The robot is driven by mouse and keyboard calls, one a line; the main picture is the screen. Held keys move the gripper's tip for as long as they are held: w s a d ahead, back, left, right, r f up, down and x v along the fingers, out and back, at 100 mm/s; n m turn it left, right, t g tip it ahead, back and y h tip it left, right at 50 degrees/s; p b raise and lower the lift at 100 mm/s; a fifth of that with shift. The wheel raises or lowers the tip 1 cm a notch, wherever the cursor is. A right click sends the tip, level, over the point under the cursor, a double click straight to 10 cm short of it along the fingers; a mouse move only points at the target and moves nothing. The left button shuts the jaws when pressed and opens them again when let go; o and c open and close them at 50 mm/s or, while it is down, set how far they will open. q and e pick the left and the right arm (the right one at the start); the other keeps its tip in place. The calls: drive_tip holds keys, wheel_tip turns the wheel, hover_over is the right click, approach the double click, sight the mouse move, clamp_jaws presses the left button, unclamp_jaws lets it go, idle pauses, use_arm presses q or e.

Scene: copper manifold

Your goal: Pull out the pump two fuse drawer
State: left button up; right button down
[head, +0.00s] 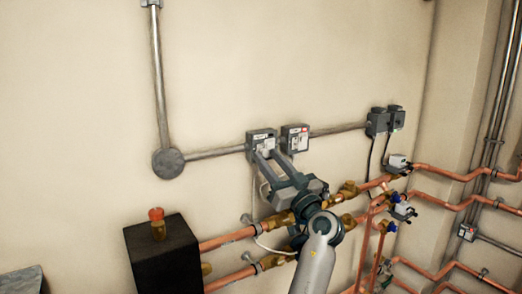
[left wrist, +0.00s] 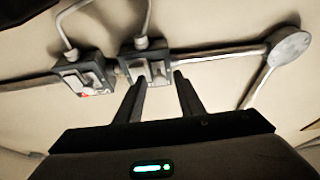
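Two small grey fuse units with pale fronts are mounted on the wall. The left unit (head: 261,136) and the right unit (head: 296,137), which has a red mark, are in the head view. I cannot read which is pump two. My left gripper (head: 266,155) has its fingertips at the front of the left unit. The left wrist view is turned over: the left unit (left wrist: 146,66) is between and beyond the spread fingertips (left wrist: 159,77), and the red-marked unit (left wrist: 82,76) is to the left. The fingers are apart; nothing is clearly gripped. My right gripper is not in view.
Copper pipes (head: 228,237) with brass valves run below the units. A dark box (head: 165,258) with an orange-topped fitting stands at lower left. Grey conduit (head: 215,152) leads to a round junction box (head: 168,163). Two dark boxes (head: 377,122) hang further right.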

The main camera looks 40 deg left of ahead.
use_arm(q)
drive_tip(key=shift+r, duration=0.15)
drive_tip(key=shift+d, duration=0.1)
clamp_jaws()
drive_tip(key=shift+d+b, duration=0.2)
drive_tip(key=shift+b, duration=0.3)
drive_tip(key=shift+b+v, duration=0.8)
drive_tip(key=shift+b, duration=0.1)
drive_tip(key=shift+s+d+r+b, duration=0.2)
drive_tip(key=shift+d+r+b, duration=0.05)
drive_tip(key=shift+d+b, duration=0.15)
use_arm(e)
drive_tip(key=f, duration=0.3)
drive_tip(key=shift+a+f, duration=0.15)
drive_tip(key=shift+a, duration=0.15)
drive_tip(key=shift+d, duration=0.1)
